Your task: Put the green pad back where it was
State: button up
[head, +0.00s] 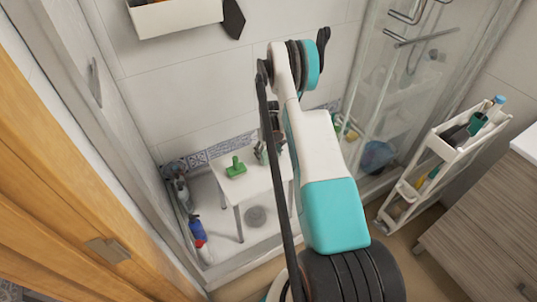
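A green object with an upright knob or handle, which looks like the green pad (236,168), rests on the white stool (254,184) in the shower area. My gripper (262,152) is mostly hidden behind my own arm. Only a small grey part of it shows, just right of the green pad and over the stool's far side. The two look apart. Whether the fingers are open or shut does not show.
A white slim cart (447,152) with bottles and a dark green item in its top tray stands at the right. Several bottles (198,229) stand left of the stool. A glass shower panel (385,90) and a wooden cabinet (490,220) bound the right side.

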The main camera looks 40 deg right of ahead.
aim_at(269, 152)
jog(key=shift+f, duration=0.1)
jog(key=o, duration=0.9)
jog(key=shift+o, duration=0.2)
notch_tip(269, 152, up, 12)
jog(key=p, duration=0.4)
jog(key=shift+r, duration=0.2)
